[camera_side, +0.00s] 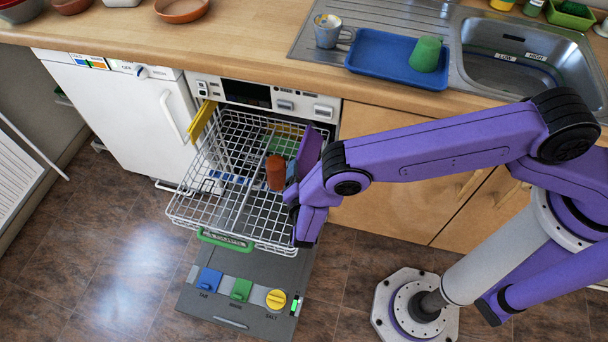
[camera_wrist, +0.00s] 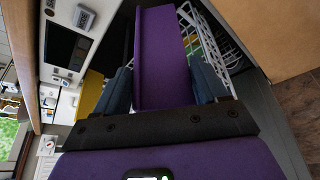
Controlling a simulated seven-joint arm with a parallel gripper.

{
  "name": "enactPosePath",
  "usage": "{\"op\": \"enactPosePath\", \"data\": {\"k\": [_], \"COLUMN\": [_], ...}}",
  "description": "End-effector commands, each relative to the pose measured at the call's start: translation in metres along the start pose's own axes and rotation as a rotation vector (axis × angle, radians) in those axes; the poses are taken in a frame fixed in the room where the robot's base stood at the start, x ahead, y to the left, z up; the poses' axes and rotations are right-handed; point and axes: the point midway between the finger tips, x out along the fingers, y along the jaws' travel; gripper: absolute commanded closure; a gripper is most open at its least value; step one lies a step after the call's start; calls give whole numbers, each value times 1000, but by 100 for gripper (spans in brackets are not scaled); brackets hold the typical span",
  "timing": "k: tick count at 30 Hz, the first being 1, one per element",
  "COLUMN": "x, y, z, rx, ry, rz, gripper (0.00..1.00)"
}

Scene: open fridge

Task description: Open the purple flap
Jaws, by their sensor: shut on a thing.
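The purple flap (camera_side: 309,152) stands steeply tilted at the right side of the pulled-out dishwasher rack (camera_side: 215,212). My gripper (camera_side: 292,186) is at the flap's near end, over the rack's right edge, with its fingers largely hidden by my wrist. In the wrist view the purple flap (camera_wrist: 162,60) runs lengthwise between the two dark fingers of my gripper (camera_wrist: 163,90), which is shut on it. The flap's far end and its hinge are not clear in either view.
A yellow flap (camera_side: 201,121) stands at the rack's left side. A reddish-brown cup (camera_side: 275,172) is in the rack near my gripper. The open dishwasher door (camera_side: 240,290) lies low below the rack. The counter (camera_side: 250,45) is above, with a blue tray (camera_side: 378,62).

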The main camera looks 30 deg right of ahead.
Motion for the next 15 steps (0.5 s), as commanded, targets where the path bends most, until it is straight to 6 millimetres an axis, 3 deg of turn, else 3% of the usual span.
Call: {"op": "enactPosePath", "data": {"k": [3, 4, 6, 15], "x": [1, 1, 1, -1], "y": [-6, -6, -6, -2], "z": [0, 0, 0, 0], "rx": [-11, -11, -10, -5], "ry": [3, 3, 2, 2], "rz": [-11, -11, -10, -5], "gripper": [58, 21, 4, 4]}}
